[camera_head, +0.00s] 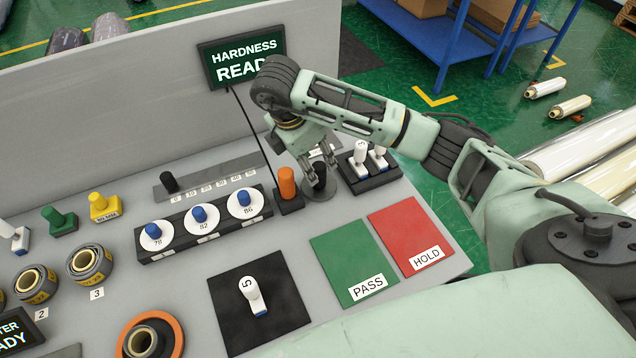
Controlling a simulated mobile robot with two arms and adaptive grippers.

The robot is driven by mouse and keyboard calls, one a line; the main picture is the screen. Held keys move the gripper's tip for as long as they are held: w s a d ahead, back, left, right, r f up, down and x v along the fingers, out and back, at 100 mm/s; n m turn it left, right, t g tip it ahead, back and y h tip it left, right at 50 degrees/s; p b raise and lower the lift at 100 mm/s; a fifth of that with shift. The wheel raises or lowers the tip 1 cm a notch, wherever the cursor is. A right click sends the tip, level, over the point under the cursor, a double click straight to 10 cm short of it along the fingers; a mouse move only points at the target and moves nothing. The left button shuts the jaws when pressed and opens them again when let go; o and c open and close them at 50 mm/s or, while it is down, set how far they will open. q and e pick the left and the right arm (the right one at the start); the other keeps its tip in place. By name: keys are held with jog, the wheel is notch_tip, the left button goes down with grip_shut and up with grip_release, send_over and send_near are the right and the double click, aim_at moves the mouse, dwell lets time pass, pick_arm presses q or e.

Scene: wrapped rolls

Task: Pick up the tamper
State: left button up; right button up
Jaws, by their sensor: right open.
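A black upright handle (319,175) stands on a round grey base near the back right of the grey bench; it looks like the tamper. My right gripper (318,168) hangs over it, pointing down. Its fingers are apart, around or just in front of the handle's upper part; contact cannot be told. The fingers hide part of the handle's top. My left gripper is not in view.
An orange-handled tool (287,184) stands close left of the handle. A black rack (372,181) with white-and-blue pieces stands close right. The HARDNESS READY screen (242,62) is behind. Green PASS (345,262) and red HOLD (408,232) mats are clear.

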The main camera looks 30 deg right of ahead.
aim_at(318, 173)
jog(key=p+x, duration=0.2)
jog(key=x, duration=0.4)
jog(key=shift+f, duration=0.4)
grip_shut()
jog(key=shift+w+r, duration=0.1)
